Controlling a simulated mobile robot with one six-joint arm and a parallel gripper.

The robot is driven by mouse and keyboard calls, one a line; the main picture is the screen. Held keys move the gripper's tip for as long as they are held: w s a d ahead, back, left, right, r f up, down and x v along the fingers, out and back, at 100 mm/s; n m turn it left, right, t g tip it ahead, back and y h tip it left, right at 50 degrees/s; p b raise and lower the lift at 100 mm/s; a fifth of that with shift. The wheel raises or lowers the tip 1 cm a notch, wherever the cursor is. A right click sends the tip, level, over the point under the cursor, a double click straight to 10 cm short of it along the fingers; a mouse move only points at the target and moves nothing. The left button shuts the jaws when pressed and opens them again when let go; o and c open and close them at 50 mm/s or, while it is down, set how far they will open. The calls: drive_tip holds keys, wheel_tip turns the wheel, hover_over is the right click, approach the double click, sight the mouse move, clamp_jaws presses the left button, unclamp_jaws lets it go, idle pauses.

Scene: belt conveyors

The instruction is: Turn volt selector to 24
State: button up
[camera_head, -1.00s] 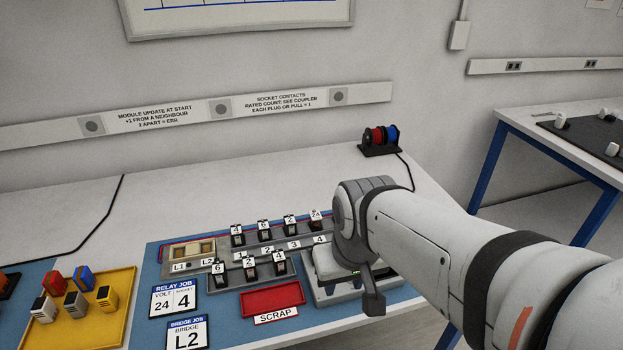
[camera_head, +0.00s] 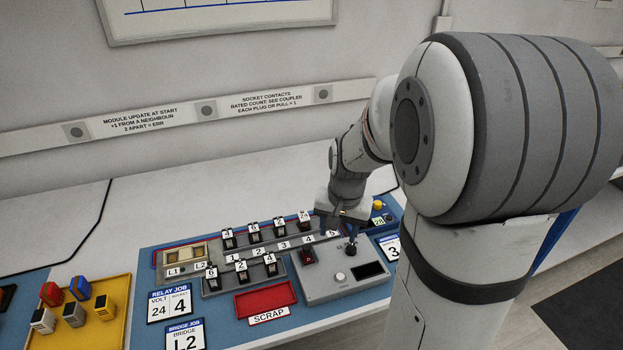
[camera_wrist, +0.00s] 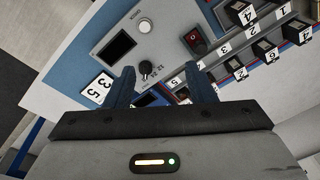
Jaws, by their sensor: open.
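The volt selector is a small black knob (camera_wrist: 147,70) on a grey tester box (camera_wrist: 165,45), with small 12 and 24 marks beside it in the wrist view. Its pointer setting is too small to tell. In the head view the knob (camera_head: 351,248) stands at the back of the box (camera_head: 322,290), close in front of my gripper (camera_head: 340,222). My gripper points down and is open and empty. In the wrist view its two blue fingers (camera_wrist: 163,84) are spread wide, and the knob shows beyond them, nearer the left finger. The relay job card (camera_head: 174,303) reads volt 24, socket 4.
The box also carries a white button (camera_head: 340,277) and a dark display (camera_head: 369,270). A red rocker switch (camera_head: 307,256) is beside it. Numbered modules (camera_head: 254,233) stand in rows to the left. A red scrap tray (camera_head: 265,299) lies in front of them.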

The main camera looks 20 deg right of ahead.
sight(352, 246)
drive_tip(key=w+d+f+m+p, duration=0.1)
drive_tip(key=d+f, duration=0.1)
drive_tip(key=w+d+f+m+p, duration=0.1)
drive_tip(key=w+d+f+m, duration=0.1)
drive_tip(key=d, duration=0.1)
drive_tip(key=w+d+f+m, duration=0.1)
drive_tip(key=w+d+f, duration=0.1)
drive_tip(key=shift+w+d+f+m+g+p, duration=0.2)
drive_tip(key=shift+w+f+m+g+p, duration=0.1)
drive_tip(key=shift+f+g+p, duration=0.1)
drive_tip(key=f, duration=0.3)
drive_tip(key=f+p, duration=0.1)
drive_tip(key=f, duration=0.3)
drive_tip(key=shift+w+a+f, duration=0.15)
drive_tip(key=shift+w+f, duration=0.05)
